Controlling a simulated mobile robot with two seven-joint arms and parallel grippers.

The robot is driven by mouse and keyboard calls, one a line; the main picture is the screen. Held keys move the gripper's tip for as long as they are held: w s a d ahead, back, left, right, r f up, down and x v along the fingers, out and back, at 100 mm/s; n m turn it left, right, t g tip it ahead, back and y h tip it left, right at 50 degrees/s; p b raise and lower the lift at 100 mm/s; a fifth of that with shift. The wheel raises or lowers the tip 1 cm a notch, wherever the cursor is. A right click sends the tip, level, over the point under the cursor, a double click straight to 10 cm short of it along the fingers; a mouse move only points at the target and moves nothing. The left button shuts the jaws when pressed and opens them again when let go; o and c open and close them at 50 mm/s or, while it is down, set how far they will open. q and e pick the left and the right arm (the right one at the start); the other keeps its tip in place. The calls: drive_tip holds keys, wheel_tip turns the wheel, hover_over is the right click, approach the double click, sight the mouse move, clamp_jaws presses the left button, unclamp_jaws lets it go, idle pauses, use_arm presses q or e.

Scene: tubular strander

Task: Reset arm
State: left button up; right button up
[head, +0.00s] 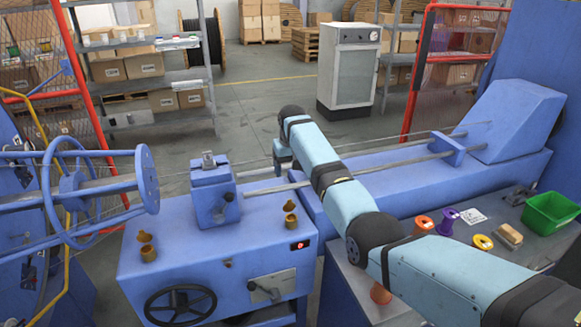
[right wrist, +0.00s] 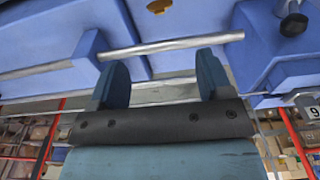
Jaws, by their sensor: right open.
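My right arm reaches in from the lower right of the head view, over the blue machine. Its right gripper (head: 283,158) hangs small at the arm's far end, near the thin strand and the grey rod (head: 268,189). In the right wrist view the two blue fingers of the right gripper (right wrist: 162,76) stand wide apart. Nothing is held between them. The grey rod (right wrist: 172,46) crosses the picture beyond the fingertips, and I cannot tell how far off it is. My left gripper is not in view.
A blue machine table (head: 160,285) carries a block (head: 212,195) and a handwheel (head: 180,303). A large spoked wheel (head: 147,180) stands left. The right bench holds spools (head: 424,223) and a green bin (head: 550,212). A white cabinet (head: 349,70) stands on open floor behind.

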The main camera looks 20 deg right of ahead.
drive_tip(key=shift+f, duration=0.1)
drive_tip(key=s+d+f+t+p, duration=0.1)
drive_tip(key=s+f, duration=0.2)
drive_tip(key=f, duration=0.4)
drive_tip(key=s+d+f+t+p, duration=0.1)
drive_tip(key=s+f+p, duration=0.1)
drive_tip(key=s+f, duration=0.35)
drive_tip(key=s+f+n+t+p, duration=0.1)
drive_tip(key=s+f+t+p, duration=0.2)
drive_tip(key=s+f, duration=0.8)
drive_tip(key=s+a+r+t+y+p, duration=0.1)
drive_tip(key=s+r, duration=0.2)
drive_tip(key=s, duration=0.7)
drive_tip(key=s+a+r+n+t+y+p, duration=0.1)
drive_tip(key=s+a+r+t, duration=0.1)
drive_tip(key=s, duration=0.8)
drive_tip(key=s+a+r+t+y+p, duration=0.1)
drive_tip(key=s+r, duration=0.3)
drive_tip(key=s, duration=0.7)
drive_tip(key=shift+a+n+t+p, duration=0.3)
drive_tip(key=shift+a+t+p, duration=0.2)
drive_tip(key=shift+a+p, duration=0.1)
drive_tip(key=shift+s+f, duration=0.1)
